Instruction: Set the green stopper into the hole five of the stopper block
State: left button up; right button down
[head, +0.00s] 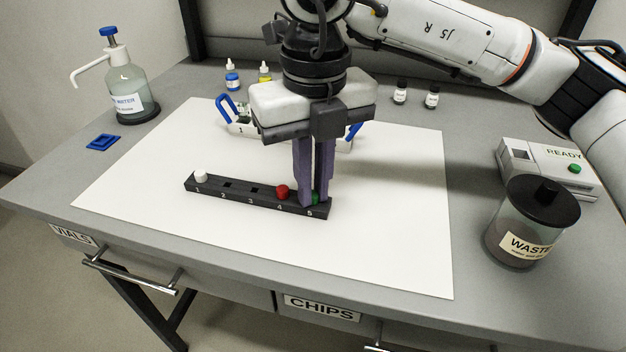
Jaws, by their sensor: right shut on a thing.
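The dark stopper block (239,201) lies on the white mat, with numbers one to five along its front. A white stopper (201,176) sits at hole one and a red stopper (282,192) at hole four. Holes two and three look empty. The green stopper (316,198) shows between the purple fingers of my right gripper (312,202), at hole five. The gripper points straight down and is shut on the green stopper. The fingers hide most of it, so I cannot tell how deep it sits. My left gripper is not in view.
A white rack with blue handles (227,106) stands behind my right gripper. A waste jar (520,235) and a READY device (548,165) are at the right. The mat's front (380,255) is clear.

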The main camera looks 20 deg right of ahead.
jog(key=shift+f, duration=0.15)
jog(key=shift+s+f, duration=0.1)
dwell(0.7)
